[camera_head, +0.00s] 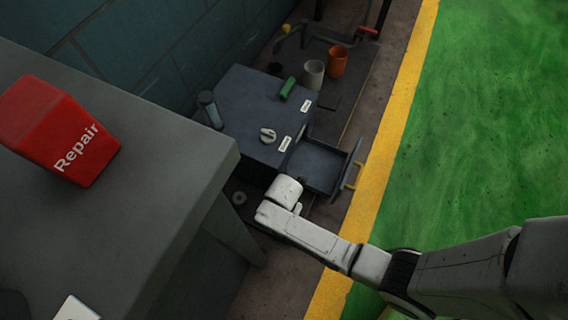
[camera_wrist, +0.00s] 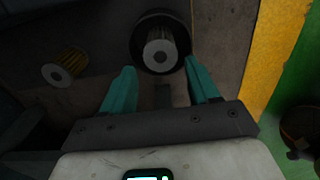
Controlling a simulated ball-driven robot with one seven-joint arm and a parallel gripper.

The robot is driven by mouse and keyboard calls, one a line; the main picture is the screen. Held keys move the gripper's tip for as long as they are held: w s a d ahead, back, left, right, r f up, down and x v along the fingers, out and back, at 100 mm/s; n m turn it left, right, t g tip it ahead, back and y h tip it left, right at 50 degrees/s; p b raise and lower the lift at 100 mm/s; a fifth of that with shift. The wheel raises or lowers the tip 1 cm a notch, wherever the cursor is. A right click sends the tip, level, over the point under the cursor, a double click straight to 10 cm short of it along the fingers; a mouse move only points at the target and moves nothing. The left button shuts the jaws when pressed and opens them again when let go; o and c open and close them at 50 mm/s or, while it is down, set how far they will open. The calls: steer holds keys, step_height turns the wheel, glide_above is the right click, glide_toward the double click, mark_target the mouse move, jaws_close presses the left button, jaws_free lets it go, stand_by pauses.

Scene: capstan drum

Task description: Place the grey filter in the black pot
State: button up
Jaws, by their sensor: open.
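In the wrist view the grey filter (camera_wrist: 160,58), a ribbed cylinder with a pale round end, appears inside the round rim of the black pot (camera_wrist: 138,38). How deep it sits cannot be told. My gripper (camera_wrist: 160,68) is open, its two teal fingers spread apart just below the pot in the picture, with nothing held between them. The fingertips look near the pot, but contact cannot be told. In the head view my white wrist covers this spot, so the fingers, pot and grey filter are hidden there.
A yellow ribbed filter (camera_wrist: 65,66) lies to the left in the wrist view. In the head view, a blue-grey cabinet (camera_head: 238,100) has an open drawer (camera_head: 318,167) beside my wrist. A grey bench (camera_head: 150,215) with a red box (camera_head: 62,130) stands left. Green floor (camera_head: 480,120) is clear.

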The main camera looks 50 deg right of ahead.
steer(key=s+d+r+m, duration=0.2)
steer(key=s+r+m, duration=0.1)
steer(key=r+m, duration=0.4)
steer(key=s+d+r+m+p, duration=0.1)
steer(key=s+d+r+m, duration=0.2)
steer(key=r+m, duration=0.4)
steer(key=s+d+r+m+t, duration=0.1)
steer(key=s+r+m, duration=0.3)
steer(key=r+m, duration=0.4)
step_height(320, 180, up, 3)
steer(key=shift+d+r+p, duration=0.15)
steer(key=shift+d+p, duration=0.15)
steer(key=shift+d, duration=0.6)
